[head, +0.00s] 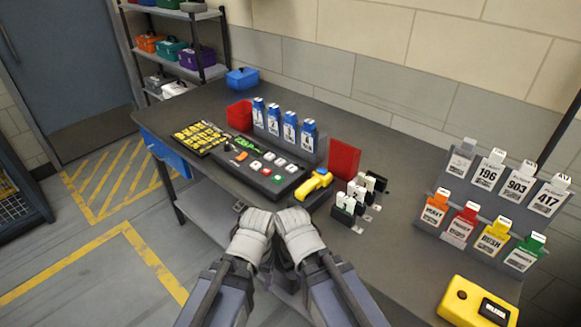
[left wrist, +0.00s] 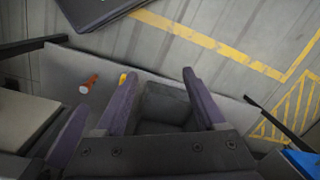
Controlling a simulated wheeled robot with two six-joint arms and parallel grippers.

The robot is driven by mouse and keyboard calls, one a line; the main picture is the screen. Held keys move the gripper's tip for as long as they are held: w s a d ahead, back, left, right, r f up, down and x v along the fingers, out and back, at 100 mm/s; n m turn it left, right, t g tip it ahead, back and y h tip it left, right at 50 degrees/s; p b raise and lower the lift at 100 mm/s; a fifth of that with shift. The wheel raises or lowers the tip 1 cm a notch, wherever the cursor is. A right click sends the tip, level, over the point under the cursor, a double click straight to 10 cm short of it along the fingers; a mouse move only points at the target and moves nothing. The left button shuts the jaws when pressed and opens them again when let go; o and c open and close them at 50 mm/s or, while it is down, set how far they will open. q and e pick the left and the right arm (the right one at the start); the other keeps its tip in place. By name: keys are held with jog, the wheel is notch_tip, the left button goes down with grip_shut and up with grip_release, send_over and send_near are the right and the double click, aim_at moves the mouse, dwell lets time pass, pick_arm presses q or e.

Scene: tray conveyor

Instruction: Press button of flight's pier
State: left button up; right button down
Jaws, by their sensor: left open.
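A dark button panel (head: 246,172) lies on the grey worktop in the head view, with several small white, red and green buttons (head: 277,177). Their markings are too small to read. Flight cards (head: 487,173) reading 196, 903 and 417 stand in the grey rack at right; another card's number is unclear. My left gripper (head: 243,207) is at the worktop's front edge, apart from the panel; in the left wrist view its open jaws (left wrist: 160,78) are empty. My right gripper (head: 291,209) is close beside it, its jaws unclear.
A black board with yellow keys (head: 202,138) lies left of the panel. Blue numbered holders (head: 290,128) stand behind it. A yellow scanner (head: 316,183) and several stamps (head: 350,205) are at its right. A yellow device (head: 462,303) is at front right.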

pick_arm(q)
jog(key=shift+c, duration=0.4)
grip_shut()
dwell(1.3)
